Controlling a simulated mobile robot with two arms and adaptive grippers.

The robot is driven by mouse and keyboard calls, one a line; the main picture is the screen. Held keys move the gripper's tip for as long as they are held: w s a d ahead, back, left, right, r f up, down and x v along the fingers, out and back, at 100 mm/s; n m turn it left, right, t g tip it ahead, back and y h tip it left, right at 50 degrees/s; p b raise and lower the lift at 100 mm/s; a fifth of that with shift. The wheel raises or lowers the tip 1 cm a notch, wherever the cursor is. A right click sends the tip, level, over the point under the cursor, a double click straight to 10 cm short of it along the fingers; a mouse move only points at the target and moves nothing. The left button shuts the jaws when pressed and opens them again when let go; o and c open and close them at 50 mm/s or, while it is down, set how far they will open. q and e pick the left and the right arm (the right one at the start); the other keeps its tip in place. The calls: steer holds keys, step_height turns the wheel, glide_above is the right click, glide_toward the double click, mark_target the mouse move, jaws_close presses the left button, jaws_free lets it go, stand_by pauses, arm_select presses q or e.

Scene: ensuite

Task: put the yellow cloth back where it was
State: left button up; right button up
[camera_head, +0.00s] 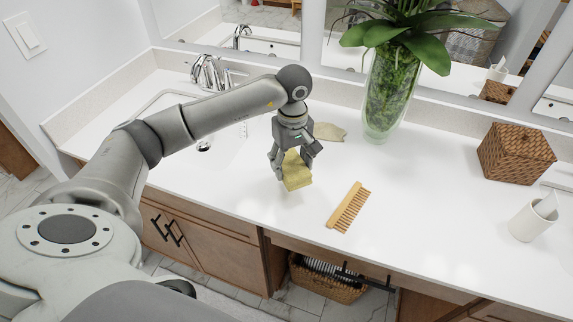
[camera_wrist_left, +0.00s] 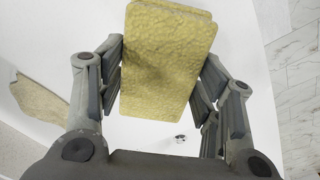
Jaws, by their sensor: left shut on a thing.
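The yellow cloth (camera_head: 297,172) looks like a folded, textured block. My left gripper (camera_head: 292,160) is shut on it, with a finger on each side, at the middle of the white counter in the head view. In the left wrist view the cloth (camera_wrist_left: 165,62) sits between the two fingers of the left gripper (camera_wrist_left: 160,85). I cannot tell whether the cloth touches the counter or is just above it. My right gripper is not in view.
A wooden comb (camera_head: 349,207) lies right of the cloth. A flat beige piece (camera_head: 329,132) lies behind the gripper. A glass vase with a plant (camera_head: 388,95), a wicker box (camera_head: 515,153) and a white cup (camera_head: 534,218) stand further right. The sink (camera_head: 222,140) is at left.

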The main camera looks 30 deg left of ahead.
mark_target(289, 159)
arm_select(q)
steer(key=a+f, duration=0.1)
steer(key=w+f, duration=0.1)
steer(key=shift+w+a+f, duration=0.15)
steer(key=shift+a+f, duration=0.15)
steer(key=shift+a, duration=0.1)
steer(key=f+p, duration=0.2)
steer(key=shift+a+f, duration=0.2)
steer(key=shift+f, duration=0.2)
steer(key=shift+w+f, duration=0.1)
steer(key=shift+f, duration=0.35)
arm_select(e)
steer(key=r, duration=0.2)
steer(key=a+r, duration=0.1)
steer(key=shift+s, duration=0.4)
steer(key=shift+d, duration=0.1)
arm_select(q)
steer(key=shift+f, duration=0.15)
steer(key=o, duration=0.9)
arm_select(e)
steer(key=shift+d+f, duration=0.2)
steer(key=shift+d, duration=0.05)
